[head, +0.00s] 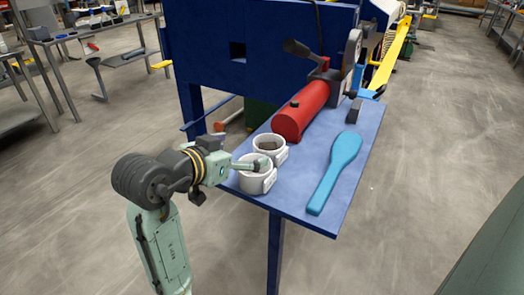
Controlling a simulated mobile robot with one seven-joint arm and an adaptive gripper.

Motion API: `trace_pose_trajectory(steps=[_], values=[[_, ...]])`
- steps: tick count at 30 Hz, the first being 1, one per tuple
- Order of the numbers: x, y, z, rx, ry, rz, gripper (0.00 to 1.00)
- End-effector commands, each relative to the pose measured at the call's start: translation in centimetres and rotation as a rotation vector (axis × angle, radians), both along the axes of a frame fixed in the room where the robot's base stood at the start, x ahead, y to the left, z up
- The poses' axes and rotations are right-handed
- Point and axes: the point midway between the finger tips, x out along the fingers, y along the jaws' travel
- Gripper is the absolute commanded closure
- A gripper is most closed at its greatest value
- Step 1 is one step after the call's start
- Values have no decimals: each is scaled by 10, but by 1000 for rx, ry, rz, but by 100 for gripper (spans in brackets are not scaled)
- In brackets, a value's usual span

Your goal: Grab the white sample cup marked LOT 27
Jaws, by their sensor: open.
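Two white cups stand upright on the blue table, a near cup (254,182) and a far cup (276,157) just behind it. Each has a pale tag on its right side, but the lettering is too small to read, so I cannot tell which is LOT 27. The far cup has dark contents. My gripper (243,149) is open and reaches in from the left at the near cup. One finger lies across the near cup's opening; whether it touches the cup or dips inside is unclear. The other finger is hard to make out.
The blue table (303,198) also holds a red cylinder with a dark handle (302,110) behind the cups and a blue paddle (335,172) to their right. A large dark-blue machine panel (265,60) rises behind. Open floor lies to the right.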

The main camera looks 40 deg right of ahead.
Motion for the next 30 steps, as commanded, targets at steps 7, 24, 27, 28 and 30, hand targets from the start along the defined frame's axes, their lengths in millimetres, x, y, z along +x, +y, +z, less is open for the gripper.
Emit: trace_pose_trajectory(steps=[7,24,27,28,30], values=[[10,-35,-16,4,5,-5,10],[25,-88,-38,2,3,0,10],[26,-89,-39,1,1,0,10],[26,-89,-39,1,0,0,10],[26,-89,-39,1,0,1,10]])
